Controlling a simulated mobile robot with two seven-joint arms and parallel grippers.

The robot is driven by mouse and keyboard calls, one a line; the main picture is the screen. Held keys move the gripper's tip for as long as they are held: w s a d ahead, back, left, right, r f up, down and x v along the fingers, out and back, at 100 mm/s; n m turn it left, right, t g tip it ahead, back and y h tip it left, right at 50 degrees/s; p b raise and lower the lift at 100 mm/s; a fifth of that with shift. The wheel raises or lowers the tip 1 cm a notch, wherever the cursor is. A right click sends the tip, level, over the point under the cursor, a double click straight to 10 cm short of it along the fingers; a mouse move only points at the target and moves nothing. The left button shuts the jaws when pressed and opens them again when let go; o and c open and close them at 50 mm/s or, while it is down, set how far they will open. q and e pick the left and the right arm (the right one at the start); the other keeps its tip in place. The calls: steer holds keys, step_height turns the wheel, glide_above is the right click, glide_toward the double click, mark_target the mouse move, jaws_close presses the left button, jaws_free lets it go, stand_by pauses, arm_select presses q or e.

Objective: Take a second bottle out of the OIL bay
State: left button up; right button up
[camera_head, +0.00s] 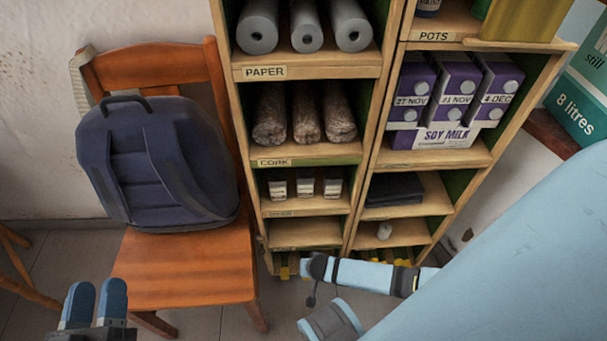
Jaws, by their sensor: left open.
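No label in view clearly reads OIL. The wooden shelf unit (367,150) has several bays, and the lowest labels are too small to read. A small white item (384,230) stands alone in the low right bay; I cannot tell whether it is a bottle. Three small white-and-dark items (304,185) stand in the bay below CORK. The lowest left bay (305,233) looks empty. My left gripper (97,300) is at the bottom left, in front of the chair, its two blue fingers apart and empty, well away from the shelf. My right gripper does not show.
A dark blue backpack (150,165) sits on an orange wooden chair (185,265) left of the shelf. Paper rolls (306,28), cork rolls (305,115), soy milk cartons (450,90) and dark folded cloth (394,190) fill other bays. My light blue arm parts cover the lower right.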

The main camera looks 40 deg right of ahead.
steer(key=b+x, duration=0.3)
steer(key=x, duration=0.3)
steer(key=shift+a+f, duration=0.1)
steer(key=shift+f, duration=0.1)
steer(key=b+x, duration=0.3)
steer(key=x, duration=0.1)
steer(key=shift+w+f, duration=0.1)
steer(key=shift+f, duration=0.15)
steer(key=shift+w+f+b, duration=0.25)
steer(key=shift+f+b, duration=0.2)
steer(key=shift+b, duration=0.05)
arm_select(q)
step_height(320, 180, down, 9)
steer(key=m+g, duration=0.1)
steer(key=g, duration=0.2)
steer(key=shift+w+d, duration=0.25)
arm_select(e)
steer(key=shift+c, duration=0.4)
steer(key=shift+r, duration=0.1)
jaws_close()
